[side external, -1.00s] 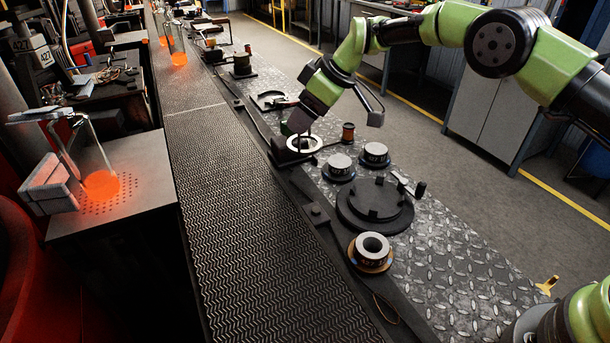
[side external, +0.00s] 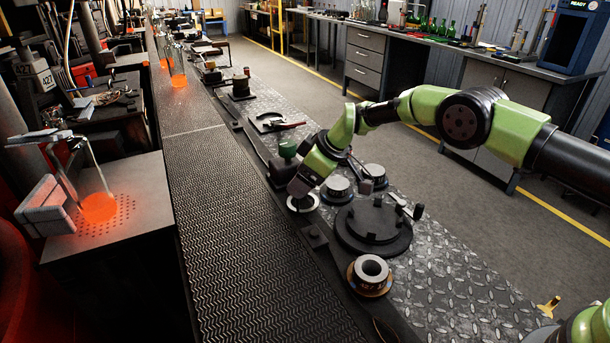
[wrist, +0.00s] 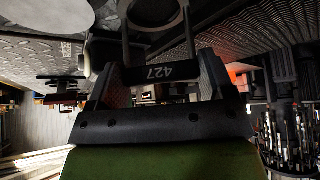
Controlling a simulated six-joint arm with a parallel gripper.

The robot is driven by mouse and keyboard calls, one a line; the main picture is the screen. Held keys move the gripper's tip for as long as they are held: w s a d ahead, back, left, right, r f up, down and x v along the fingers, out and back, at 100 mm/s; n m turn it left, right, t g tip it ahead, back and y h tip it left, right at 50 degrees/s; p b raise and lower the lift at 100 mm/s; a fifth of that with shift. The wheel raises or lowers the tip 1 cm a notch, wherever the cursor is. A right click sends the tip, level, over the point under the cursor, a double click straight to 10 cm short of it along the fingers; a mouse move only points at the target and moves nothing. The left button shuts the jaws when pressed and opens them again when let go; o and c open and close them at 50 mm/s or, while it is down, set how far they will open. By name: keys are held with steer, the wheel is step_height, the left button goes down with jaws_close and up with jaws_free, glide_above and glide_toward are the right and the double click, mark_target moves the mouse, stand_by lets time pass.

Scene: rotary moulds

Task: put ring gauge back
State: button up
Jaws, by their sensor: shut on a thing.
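The ring gauge (side external: 303,203) is a pale ring at the tip of my gripper (side external: 301,187) in the side view, over the dark rail beside the conveyor. In the wrist view the ring (wrist: 126,22) shows at the top, and a dark piece marked 427 (wrist: 166,71) lies between the jaws of my gripper (wrist: 158,78). My gripper is shut on the gauge. I cannot tell whether the ring touches the surface below. Part of the gauge is hidden by my gripper.
A dark round mould plate (side external: 374,229) lies right of my gripper. Low cylinders (side external: 337,186) stand close by, and a ring on an orange-rimmed base (side external: 370,271) is nearer the camera. A glowing orange piece (side external: 99,208) is at the left.

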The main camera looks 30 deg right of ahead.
steer(key=o, duration=0.9)
steer(key=shift+s+d+r, duration=0.2)
steer(key=shift+d+r, duration=0.05)
steer(key=shift+r, duration=0.4)
steer(key=s+d+r+m+t+h, duration=0.1)
steer(key=s+d+r+m, duration=0.2)
steer(key=s+r, duration=0.8)
steer(key=s+d+r+m, duration=0.3)
steer(key=s+r, duration=0.4)
steer(key=r, duration=0.7)
steer(key=s+d+m+t+h, duration=0.1)
steer(key=s+d+m, duration=0.2)
steer(key=s, duration=1.5)
steer(key=shift+f+m+h, duration=0.15)
steer(key=shift+m+h, duration=0.15)
steer(key=shift+m, duration=1.6)
